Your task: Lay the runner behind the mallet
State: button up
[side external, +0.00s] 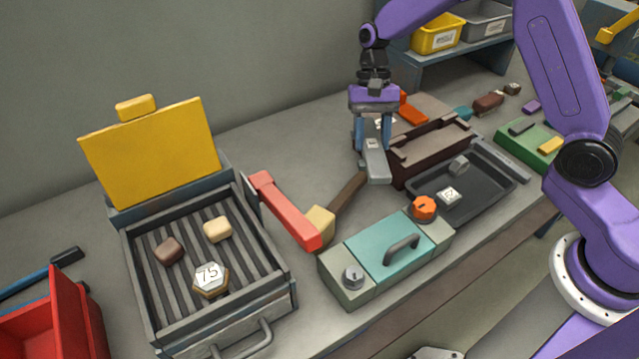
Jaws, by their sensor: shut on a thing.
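My gripper (373,147), with blue fingers, is shut on a grey block with a small pale label, which looks like the runner (376,168). The runner hangs tilted below the fingers, in front of the brown box. I cannot tell whether its lower end touches anything. The mallet (320,222) has a tan head and a brown handle, and lies on the bench left of and nearer than my gripper. Its handle points up and right towards the runner. The red bar partly overlaps the head in the picture.
A red bar (284,208) runs beside the grill box (140,290) with its yellow lid raised. A teal-topped box (385,255) stands in front of the mallet. A black tray (500,185) and brown box (425,150) are to the right.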

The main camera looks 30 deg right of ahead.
jog(key=w+a+f+m+t+y, duration=0.2)
jog(key=w+a+f+m+t, duration=0.2)
jog(key=w+a+m, duration=0.5)
jog(key=m, duration=0.3)
send_near(318, 187)
jog(key=x, duration=0.6)
jog(key=o, duration=1.3)
jog(key=shift+f, duration=0.1)
jog(key=v, duration=1.2)
jog(key=shift+d, duration=0.15)
jog(key=shift+s, duration=0.1)
